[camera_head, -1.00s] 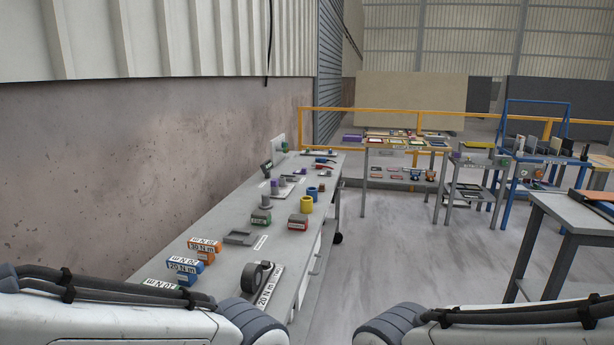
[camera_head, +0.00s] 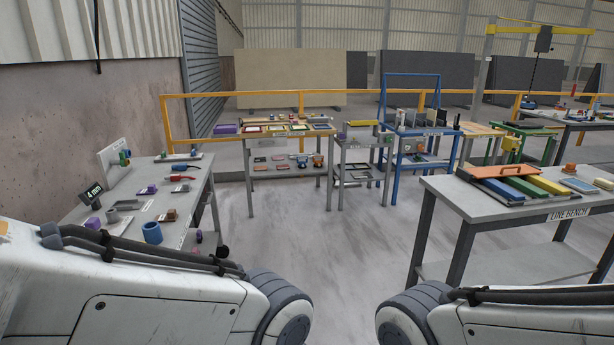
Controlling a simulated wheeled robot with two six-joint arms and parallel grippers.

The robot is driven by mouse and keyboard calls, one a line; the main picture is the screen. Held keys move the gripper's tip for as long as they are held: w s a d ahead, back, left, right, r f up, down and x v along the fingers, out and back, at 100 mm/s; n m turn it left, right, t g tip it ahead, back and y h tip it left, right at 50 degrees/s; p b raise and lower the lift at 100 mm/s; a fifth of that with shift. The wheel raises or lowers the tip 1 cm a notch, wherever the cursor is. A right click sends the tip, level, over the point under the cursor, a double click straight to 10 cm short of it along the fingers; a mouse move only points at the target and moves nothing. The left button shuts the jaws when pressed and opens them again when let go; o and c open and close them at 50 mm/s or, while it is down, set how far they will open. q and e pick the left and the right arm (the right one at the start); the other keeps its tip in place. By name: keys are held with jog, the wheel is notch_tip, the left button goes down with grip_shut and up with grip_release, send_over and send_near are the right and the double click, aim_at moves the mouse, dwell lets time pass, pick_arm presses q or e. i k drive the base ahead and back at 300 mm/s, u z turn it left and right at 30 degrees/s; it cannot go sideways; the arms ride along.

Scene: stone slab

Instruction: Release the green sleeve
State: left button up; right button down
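I cannot make out a green sleeve for certain. A blue ring-like cylinder (camera_head: 152,233) stands upright on the grey left bench (camera_head: 190,203). Neither of my grippers shows; only pale arm links are visible at the bottom left and bottom right.
A grey bench labelled LINE BENCH (camera_head: 450,196) stands at the right with coloured bars on it. Grey tables (camera_head: 290,180) and a blue-framed stand (camera_head: 393,165) stand ahead, before a yellow rail (camera_head: 190,95). The floor (camera_head: 320,240) between the benches is clear.

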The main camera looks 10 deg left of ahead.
aim_at(122, 155)
jog(key=z, duration=0.2)
jog(key=i, duration=2.1)
jog(key=u, duration=0.3)
jog(key=i, duration=1.75)
jog(key=u, duration=1.65)
jog(key=i, duration=1.1)
jog(key=u, duration=0.7)
